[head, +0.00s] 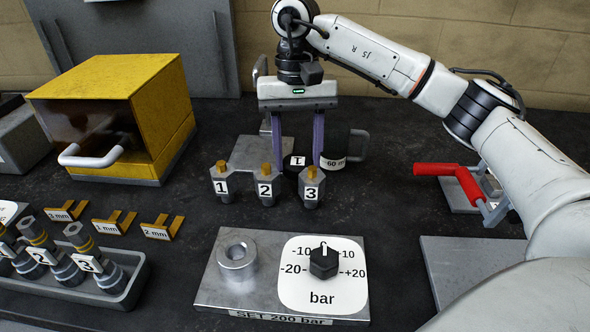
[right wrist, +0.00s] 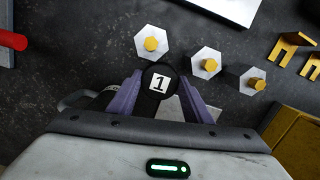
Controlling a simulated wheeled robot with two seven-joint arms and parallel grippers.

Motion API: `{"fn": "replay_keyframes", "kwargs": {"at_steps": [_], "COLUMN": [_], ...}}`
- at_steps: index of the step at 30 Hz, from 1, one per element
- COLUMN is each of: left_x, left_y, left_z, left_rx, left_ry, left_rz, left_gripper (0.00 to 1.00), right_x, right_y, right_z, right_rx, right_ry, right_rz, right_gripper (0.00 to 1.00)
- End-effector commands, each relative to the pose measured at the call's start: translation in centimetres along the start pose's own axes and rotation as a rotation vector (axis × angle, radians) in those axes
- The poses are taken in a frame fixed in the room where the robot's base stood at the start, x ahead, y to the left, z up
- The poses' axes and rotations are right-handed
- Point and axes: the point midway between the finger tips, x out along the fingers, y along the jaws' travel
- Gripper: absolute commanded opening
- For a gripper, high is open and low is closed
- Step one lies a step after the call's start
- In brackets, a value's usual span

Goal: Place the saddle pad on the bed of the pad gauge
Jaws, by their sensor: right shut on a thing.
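The saddle pad seems to be the small black round piece with a white label (head: 297,160) between my right gripper's purple fingers. My right gripper (head: 298,167) is shut on it and points down behind the numbered hexagonal pieces. The piece also shows in the right wrist view (right wrist: 160,83), label facing the camera, with a finger on either side. A grey metal plate (head: 255,150) lies just left of and behind it and may be the bed of the pad gauge; no name shows. I cannot tell whether the pad touches anything below. My left gripper is out of view.
Hexagonal pieces 1, 2 and 3 (head: 265,187) stand close in front. A black cylinder marked 60 (head: 333,163) with a handle stands at the right. A bar dial plate (head: 240,295) is nearer, a yellow box (head: 150,95) left, a red crank (head: 455,178) right.

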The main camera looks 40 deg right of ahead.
Motion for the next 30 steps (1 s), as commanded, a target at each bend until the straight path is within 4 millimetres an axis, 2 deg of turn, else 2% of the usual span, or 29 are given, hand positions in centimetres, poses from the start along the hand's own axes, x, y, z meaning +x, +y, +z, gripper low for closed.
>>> {"fn": "replay_keyframes", "kwargs": {"at_steps": [10, 21, 22, 24, 30], "left_x": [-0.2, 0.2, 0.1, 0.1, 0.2], "left_y": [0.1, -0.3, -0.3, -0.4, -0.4], "left_z": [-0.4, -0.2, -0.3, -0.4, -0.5], "left_rx": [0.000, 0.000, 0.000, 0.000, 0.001], "left_ry": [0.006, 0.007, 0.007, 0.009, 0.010], "left_rz": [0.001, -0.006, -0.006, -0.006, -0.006], "left_gripper": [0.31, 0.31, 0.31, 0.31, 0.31], "right_x": [3.7, 4.3, 4.2, 4.2, 4.2], "right_y": [0.1, 0.0, 0.0, 0.0, 0.0], "right_z": [-0.5, -0.6, -0.5, -0.5, -0.5], "right_rx": [0.000, 0.000, 0.000, 0.000, 0.000], "right_ry": [0.000, 0.001, 0.001, 0.001, 0.001], "right_rz": [-0.001, -0.001, -0.001, -0.001, -0.001], "right_gripper": [0.18, 0.18, 0.50, 0.62, 0.64]}}
